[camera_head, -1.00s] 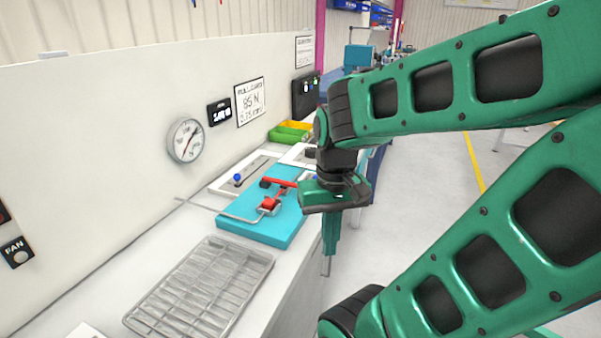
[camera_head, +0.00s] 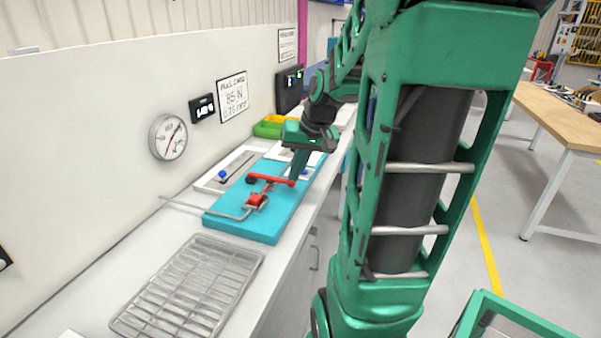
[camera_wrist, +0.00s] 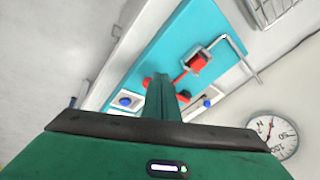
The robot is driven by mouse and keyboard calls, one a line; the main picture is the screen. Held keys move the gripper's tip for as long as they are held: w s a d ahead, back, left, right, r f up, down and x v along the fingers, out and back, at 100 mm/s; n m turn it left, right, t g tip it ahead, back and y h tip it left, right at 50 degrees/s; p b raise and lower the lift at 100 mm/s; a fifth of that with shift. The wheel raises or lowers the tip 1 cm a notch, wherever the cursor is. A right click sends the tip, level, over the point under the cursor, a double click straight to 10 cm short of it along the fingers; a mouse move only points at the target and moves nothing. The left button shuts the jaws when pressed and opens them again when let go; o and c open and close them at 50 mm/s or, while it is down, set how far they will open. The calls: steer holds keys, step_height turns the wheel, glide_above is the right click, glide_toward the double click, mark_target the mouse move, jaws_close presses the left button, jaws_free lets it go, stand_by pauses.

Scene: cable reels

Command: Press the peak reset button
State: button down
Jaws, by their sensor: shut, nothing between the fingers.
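No label reading peak reset can be made out, so I cannot tell which control is that button. A small black display box (camera_head: 202,108) with pale digits hangs on the wall, right of a round dial gauge (camera_head: 168,137). The gauge also shows in the wrist view (camera_wrist: 272,135). A blue knob (camera_head: 222,174) stands at the left of the turquoise board (camera_head: 250,229); another blue knob (camera_head: 305,172) is at the right. My gripper (camera_head: 296,172) is shut and empty, pointing down near the red clamp handle (camera_head: 272,179). Its fingers show in the wrist view (camera_wrist: 163,84).
A wire rack (camera_head: 190,290) lies on the bench in front of the board. A bent metal rod (camera_head: 205,209) reaches left from the red clamp. Yellow and green bins (camera_head: 268,127) and a dark panel (camera_head: 289,88) stand further back. A wooden table (camera_head: 570,120) is at the right.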

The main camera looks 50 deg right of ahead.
steer(key=w+d+r+t, duration=0.1)
steer(key=w+d+t, duration=0.1)
steer(key=w+d, duration=0.4)
step_height(320, 180, up, 3)
steer(key=m+t, duration=0.2)
steer(key=t, duration=0.1)
glide_above(306, 171)
steer(key=shift+f, duration=0.15)
steer(key=shift+a+f, duration=0.1)
steer(key=shift+f, duration=4.3)
steer(key=shift+s+f, duration=0.1)
steer(key=shift+f, duration=0.1)
steer(key=shift+f, duration=0.2)
